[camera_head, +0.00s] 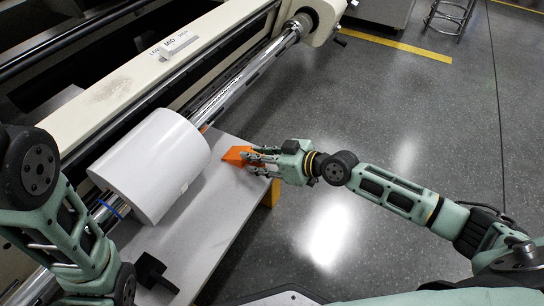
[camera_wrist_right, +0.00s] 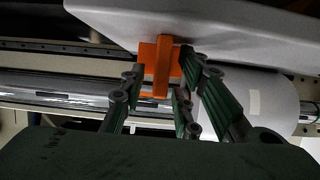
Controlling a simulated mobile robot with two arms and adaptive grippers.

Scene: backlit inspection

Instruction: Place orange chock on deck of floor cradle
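The orange chock (camera_head: 237,154) is at the right-hand part of the pale grey cradle deck (camera_head: 222,190), beside the white roll. My right gripper (camera_head: 256,159) reaches it from the right. In the right wrist view, the chock (camera_wrist_right: 161,68) sits between the fingertips, which appear to touch both its sides, so the gripper looks shut on it. The deck (camera_wrist_right: 225,28) shows behind it at the top. I cannot tell whether the chock touches the deck or is just above it. My left arm comes in at the left; its gripper is out of view.
The white roll (camera_head: 155,165) on a shiny shaft (camera_head: 235,88) runs along the machine beside the deck. A black piece (camera_head: 154,271) lies on the deck's near part. A yellow block (camera_head: 271,193) is at the deck's right edge. The floor to the right is open.

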